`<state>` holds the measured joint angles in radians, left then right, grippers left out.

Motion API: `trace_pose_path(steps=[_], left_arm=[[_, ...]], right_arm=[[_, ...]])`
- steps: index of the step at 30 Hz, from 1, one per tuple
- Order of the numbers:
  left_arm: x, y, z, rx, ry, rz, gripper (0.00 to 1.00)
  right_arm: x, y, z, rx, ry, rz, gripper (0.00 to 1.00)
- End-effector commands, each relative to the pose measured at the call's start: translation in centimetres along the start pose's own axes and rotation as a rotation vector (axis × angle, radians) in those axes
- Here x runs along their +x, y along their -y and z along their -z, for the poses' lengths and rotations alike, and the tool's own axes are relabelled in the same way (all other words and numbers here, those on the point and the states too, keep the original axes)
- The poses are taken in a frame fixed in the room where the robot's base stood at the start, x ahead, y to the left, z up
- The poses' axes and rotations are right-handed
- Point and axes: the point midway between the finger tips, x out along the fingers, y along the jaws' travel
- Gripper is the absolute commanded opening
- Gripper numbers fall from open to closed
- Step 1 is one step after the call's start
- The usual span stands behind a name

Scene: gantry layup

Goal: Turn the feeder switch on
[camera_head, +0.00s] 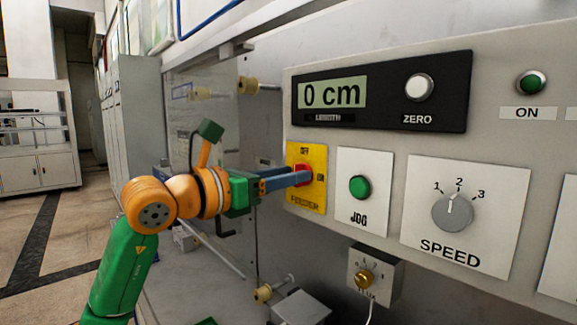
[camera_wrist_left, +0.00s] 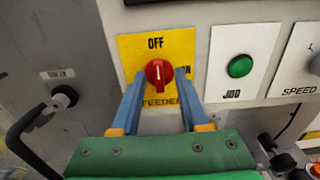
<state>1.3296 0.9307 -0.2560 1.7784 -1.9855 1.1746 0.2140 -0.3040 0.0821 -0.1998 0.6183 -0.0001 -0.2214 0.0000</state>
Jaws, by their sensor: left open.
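The feeder switch is a red rotary knob (camera_wrist_left: 158,72) on a yellow plate (camera_wrist_left: 158,48) marked OFF at the top and FEEDER at the bottom. Its white mark stands upright, toward OFF, in the left wrist view. An ON label at its right is partly hidden by a finger. In the head view the red knob (camera_head: 303,174) shows beside the fingertips on the yellow plate (camera_head: 306,156). My left gripper (camera_head: 298,179) is open, with its blue fingers on either side of the knob. I cannot tell whether they touch it. My right gripper is not in view.
Right of the switch are a green JOG button (camera_head: 360,187) and a grey SPEED dial (camera_head: 453,212). Above is a display (camera_head: 335,93) reading 0 cm, with a ZERO button (camera_head: 419,87). A small box with a brass knob (camera_head: 364,280) juts out below. A black handle (camera_wrist_left: 38,118) stands left.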

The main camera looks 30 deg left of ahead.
Motion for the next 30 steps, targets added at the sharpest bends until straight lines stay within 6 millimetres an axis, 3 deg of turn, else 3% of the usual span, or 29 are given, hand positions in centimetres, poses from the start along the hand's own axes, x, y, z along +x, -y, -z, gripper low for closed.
trace_pose_path(steps=[7, 12, 23, 30], left_arm=[[0.23, 0.00, 0.11, -0.001, 0.000, 0.001, 0.42], [0.22, 0.01, 0.11, -0.001, 0.000, 0.001, 0.00], [0.22, 0.02, 0.10, 0.018, -0.001, 0.001, 0.00], [0.21, 0.01, 0.06, 0.137, -0.001, -0.001, 0.00]], right_arm=[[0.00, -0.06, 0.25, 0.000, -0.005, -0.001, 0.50], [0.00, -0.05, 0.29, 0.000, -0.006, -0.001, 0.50], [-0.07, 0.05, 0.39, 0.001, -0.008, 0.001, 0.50], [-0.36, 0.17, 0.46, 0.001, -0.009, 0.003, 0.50]])
